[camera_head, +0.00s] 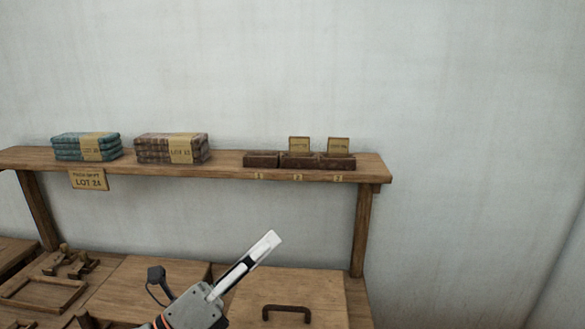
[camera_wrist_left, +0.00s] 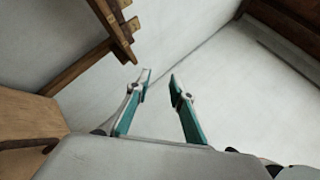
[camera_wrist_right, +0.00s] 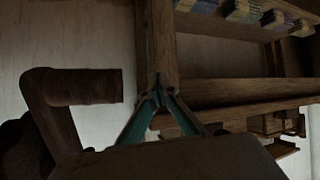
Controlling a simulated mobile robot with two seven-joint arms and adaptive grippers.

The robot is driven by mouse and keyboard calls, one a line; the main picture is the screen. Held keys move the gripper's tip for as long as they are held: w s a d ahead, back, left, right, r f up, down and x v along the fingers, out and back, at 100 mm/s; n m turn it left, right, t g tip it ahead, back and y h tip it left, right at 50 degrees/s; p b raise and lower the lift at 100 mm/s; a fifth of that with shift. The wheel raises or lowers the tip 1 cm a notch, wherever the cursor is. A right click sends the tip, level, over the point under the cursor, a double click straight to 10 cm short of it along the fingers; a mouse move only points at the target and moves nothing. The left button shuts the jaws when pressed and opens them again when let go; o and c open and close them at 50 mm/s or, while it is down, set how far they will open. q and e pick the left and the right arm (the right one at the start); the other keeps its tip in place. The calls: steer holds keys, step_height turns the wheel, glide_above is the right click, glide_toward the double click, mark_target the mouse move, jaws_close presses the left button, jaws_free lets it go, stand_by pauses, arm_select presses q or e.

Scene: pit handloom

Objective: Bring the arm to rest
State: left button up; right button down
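My left gripper (camera_head: 268,243) comes up from the bottom of the head view, tilted to the upper right, in front of the wooden bench and below the shelf. In the left wrist view, its two fingers (camera_wrist_left: 160,75) stand apart with nothing between them. My right gripper is outside the head view. In the right wrist view, its fingertips (camera_wrist_right: 158,84) meet, with a wooden post behind them and no held object visible.
A wooden shelf (camera_head: 225,171) carries blue folded cloth (camera_head: 80,147), brown folded cloth (camera_head: 160,148) and dark small boxes (camera_head: 262,160). Below is a bench top (camera_head: 245,290) with a dark handle (camera_head: 287,309). A wooden frame (camera_head: 45,292) lies at left. Bare wall fills the right.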

arm_select(q)
steer(key=w+a+f+n+t+y, duration=0.1)
steer(key=a+f+n+t+y, duration=0.1)
steer(key=a+f+n+y, duration=0.65)
steer(key=w+a+f+n+t+y, duration=0.1)
steer(key=a+f+n+y, duration=0.5)
steer(key=a+n+y, duration=0.55)
steer(key=s+a+f+n+g+y, duration=0.1)
steer(key=s+a+f+n+g, duration=0.45)
steer(key=s+f, duration=0.35)
steer(key=s+a+f+n+g+y, duration=0.2)
steer(key=s+a+f+n+g, duration=0.3)
steer(key=s+f, duration=0.45)
steer(key=w+d+f+n+t+h, duration=0.1)
steer(key=d+f+t+h, duration=0.3)
steer(key=d+f+h, duration=0.4)
steer(key=shift+w+d+f+n, duration=0.3)
steer(key=shift+d+f+n, duration=0.35)
steer(key=shift+d+f, duration=2.9)
steer(key=shift+d+r, duration=0.15)
